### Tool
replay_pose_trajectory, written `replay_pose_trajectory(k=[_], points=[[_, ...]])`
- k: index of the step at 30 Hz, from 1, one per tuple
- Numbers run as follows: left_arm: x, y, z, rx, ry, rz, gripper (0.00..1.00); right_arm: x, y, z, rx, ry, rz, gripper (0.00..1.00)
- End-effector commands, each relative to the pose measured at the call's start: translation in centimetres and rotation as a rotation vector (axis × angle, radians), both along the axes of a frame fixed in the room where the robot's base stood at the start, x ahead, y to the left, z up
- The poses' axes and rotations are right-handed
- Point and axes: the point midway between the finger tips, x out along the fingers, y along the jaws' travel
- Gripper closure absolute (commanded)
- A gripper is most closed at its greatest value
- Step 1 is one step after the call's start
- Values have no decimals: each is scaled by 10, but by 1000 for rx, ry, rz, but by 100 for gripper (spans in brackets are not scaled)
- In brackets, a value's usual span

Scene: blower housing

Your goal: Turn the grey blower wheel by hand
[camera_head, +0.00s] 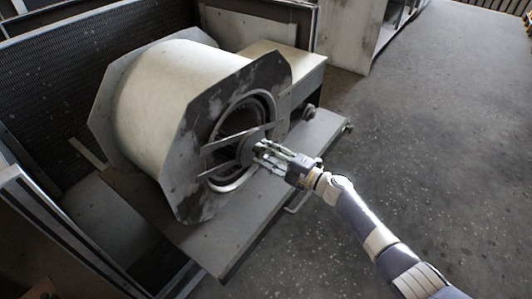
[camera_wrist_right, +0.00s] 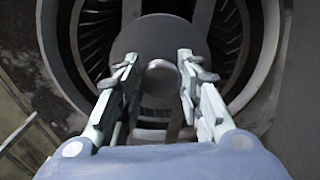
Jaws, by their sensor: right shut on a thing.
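The blower housing (camera_head: 160,90) is a pale drum between dark, scuffed octagonal end plates. The grey blower wheel (camera_head: 236,120) sits inside the round opening on its right face; its dark vanes also show in the right wrist view (camera_wrist_right: 92,45). In the wrist view, a round grey hub disc (camera_wrist_right: 165,32) with a central boss (camera_wrist_right: 161,78) faces me. My right gripper (camera_head: 261,151) reaches in from the right, its fingers on either side of the boss and shut on the hub. The fingers hide part of the hub. My left gripper is not in view.
Flat struts (camera_head: 222,146) cross the opening near the gripper. The housing stands on a grey base plate (camera_head: 215,240). A pale box (camera_head: 295,72) sits behind it. A dark mesh panel (camera_head: 50,70) stands at the left. Speckled floor (camera_head: 430,120) is open at the right.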

Motion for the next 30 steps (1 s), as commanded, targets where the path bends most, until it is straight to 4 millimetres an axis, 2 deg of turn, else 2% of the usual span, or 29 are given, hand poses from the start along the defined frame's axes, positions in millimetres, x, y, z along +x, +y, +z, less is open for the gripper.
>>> replay_pose_trajectory(k=[10,11,12,13,24,30], points=[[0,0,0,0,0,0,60,1,-1,0,0,1,-3,100],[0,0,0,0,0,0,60,1,-1,0,0,0,-3,60],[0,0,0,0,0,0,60,1,-1,0,0,0,-3,51],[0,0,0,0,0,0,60,1,-1,0,0,0,-3,47],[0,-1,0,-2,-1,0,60,-1,-2,0,0,0,-1,47],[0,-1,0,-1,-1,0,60,-13,-20,-1,-3,0,-3,47]])
